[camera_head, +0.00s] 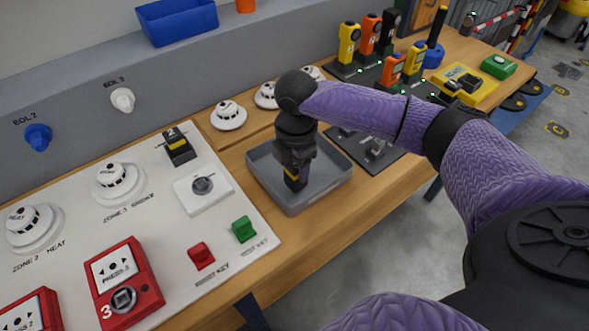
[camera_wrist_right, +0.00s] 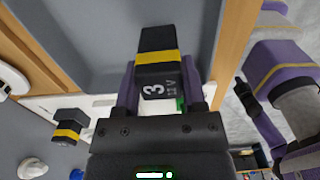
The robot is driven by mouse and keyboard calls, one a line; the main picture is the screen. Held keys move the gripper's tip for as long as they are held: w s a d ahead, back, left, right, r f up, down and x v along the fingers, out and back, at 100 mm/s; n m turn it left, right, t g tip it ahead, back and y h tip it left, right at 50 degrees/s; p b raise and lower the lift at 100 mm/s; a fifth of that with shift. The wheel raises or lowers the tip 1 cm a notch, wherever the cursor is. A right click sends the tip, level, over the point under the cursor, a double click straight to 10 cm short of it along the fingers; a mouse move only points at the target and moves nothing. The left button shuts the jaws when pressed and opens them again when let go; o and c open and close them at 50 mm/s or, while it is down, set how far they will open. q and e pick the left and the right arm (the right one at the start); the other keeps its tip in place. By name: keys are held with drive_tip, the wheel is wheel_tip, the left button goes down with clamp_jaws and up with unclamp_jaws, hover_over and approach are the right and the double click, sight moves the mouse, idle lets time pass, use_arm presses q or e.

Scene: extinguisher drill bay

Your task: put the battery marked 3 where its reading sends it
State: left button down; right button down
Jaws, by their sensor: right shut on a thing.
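The battery marked 3 (camera_wrist_right: 156,62) is black with a yellow band and reads "12 V" in the right wrist view. My right gripper (camera_head: 296,165) is shut on it, fingers on both sides. In the head view the battery (camera_head: 292,182) hangs below the gripper over the grey tray (camera_head: 330,189); I cannot tell whether it touches the tray floor. A yellow pad reading "READY" (camera_head: 484,93) lies at the far right of the bench with a black object on it. No display reading is legible. My left gripper is not in view.
Another black and yellow battery, marked 2 (camera_head: 178,147), stands on the white alarm panel (camera_head: 150,215) left of the tray. Torches stand in dark racks behind my right arm, around a yellow torch (camera_head: 348,42). White detectors (camera_head: 228,115) line the back.

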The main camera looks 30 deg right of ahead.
drive_tip(key=shift+f, duration=0.55)
drive_tip(key=shift+r, duration=0.1)
drive_tip(key=shift+c, duration=0.8)
unclamp_jaws()
wheel_tip(320, 180, up, 11)
drive_tip(key=p, duration=0.3)
drive_tip(key=shift+r+p, duration=0.1)
drive_tip(key=shift+p, duration=0.3)
drive_tip(key=shift+r, duration=0.45)
